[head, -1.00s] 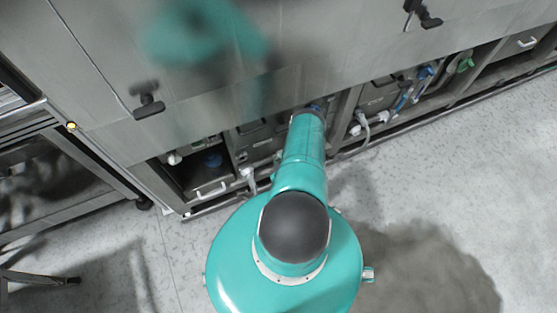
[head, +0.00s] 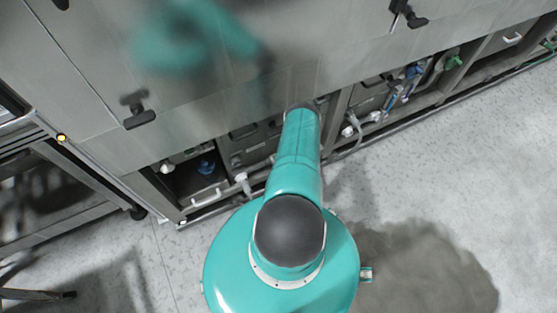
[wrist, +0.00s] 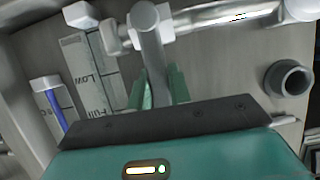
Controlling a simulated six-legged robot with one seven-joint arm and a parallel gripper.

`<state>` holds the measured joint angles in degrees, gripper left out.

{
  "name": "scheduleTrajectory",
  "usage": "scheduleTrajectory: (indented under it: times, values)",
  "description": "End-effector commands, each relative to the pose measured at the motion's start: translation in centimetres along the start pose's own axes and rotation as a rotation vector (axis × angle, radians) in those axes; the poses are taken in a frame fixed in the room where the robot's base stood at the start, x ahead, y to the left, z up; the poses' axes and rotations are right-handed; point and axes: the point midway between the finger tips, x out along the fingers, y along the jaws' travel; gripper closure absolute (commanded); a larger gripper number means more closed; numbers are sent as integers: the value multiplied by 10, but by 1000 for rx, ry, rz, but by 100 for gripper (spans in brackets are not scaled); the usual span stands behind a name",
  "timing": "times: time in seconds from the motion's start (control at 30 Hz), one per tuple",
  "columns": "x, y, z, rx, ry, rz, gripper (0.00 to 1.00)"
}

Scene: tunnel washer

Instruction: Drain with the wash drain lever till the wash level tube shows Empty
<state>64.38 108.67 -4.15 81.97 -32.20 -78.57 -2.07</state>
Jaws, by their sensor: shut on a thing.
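My gripper (wrist: 162,88) shows in the wrist view, its two green fingers closed around a grey lever handle (wrist: 150,48). Beside the tube is a scale plate (wrist: 88,65) reading "Low" and "Full", turned in the picture. I cannot tell exactly which mark the blue meets. In the head view my arm reaches into the low opening of the machine and hides the gripper and lever.
A grey open pipe end (wrist: 288,78) is right of the lever. The machine's grey panel (head: 200,75) overhangs the low bays. A black handle (head: 138,111) sticks out of the panel. Another bay holds blue-handled piping (head: 395,95). The speckled floor (head: 430,180) at right is clear, with shadow on it.

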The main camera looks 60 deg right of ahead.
Motion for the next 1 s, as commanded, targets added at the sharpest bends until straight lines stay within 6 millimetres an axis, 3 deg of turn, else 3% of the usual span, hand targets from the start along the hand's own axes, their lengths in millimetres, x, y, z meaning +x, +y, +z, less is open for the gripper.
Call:
scheduleTrajectory:
  times: [0.37,0.4,0.5,0.83,1.0]
  values:
    - [2,1,-1,9,2,-2,100]
    - [2,1,-1,9,2,-2,78]
    - [2,1,-1,9,3,-2,59]
    - [-1,1,0,8,1,-2,58]
    - [-20,1,0,8,-2,-2,58]
